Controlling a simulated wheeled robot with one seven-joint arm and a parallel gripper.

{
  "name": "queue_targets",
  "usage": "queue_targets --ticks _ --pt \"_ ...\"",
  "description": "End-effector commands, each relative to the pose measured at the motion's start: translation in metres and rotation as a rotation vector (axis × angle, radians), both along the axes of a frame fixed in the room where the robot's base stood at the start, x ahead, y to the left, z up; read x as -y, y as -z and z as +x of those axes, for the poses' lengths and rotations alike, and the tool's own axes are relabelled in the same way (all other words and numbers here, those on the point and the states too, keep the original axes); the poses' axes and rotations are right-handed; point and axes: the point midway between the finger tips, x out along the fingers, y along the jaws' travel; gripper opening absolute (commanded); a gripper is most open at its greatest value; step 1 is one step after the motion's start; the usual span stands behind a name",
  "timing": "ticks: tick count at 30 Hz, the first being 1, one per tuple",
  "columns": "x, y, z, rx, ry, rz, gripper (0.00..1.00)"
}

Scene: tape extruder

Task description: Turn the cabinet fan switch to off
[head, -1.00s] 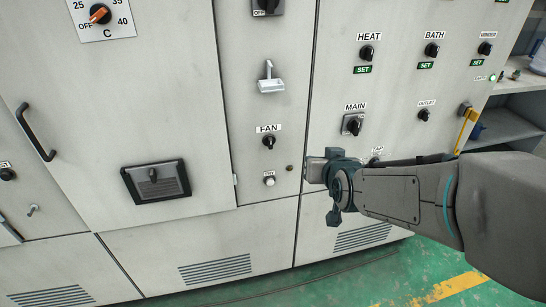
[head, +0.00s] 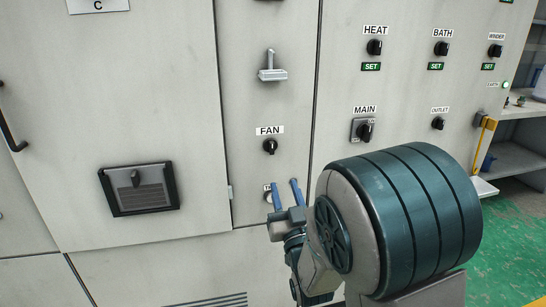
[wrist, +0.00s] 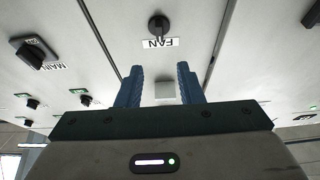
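The fan switch (head: 270,146) is a black rotary knob under the FAN label on the narrow grey cabinet panel. In the wrist view the same knob (wrist: 159,27) and its label appear upside down, beyond the fingertips. My gripper (head: 284,184) is below the knob, in front of the small button, and apart from the knob. Its two blue fingers (wrist: 160,78) are spread with nothing between them but the view of a pale square piece behind. The lower button is partly hidden by a finger.
The MAIN switch (head: 365,130) is to the right of the fan switch, with the HEAT knob (head: 374,47) above it. A metal latch handle (head: 271,67) sticks out above the fan label. A black vent box (head: 139,189) is on the left door.

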Motion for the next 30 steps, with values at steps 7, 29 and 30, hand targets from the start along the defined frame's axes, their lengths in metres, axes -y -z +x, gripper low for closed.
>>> queue_targets --ticks 7,29,30 --pt "-0.012 -0.019 0.039 0.002 -0.001 0.000 0.34" --pt "-0.033 -0.051 0.115 -0.001 0.001 0.000 0.34" --pt "-0.033 -0.051 0.115 -0.001 0.001 0.000 0.34"
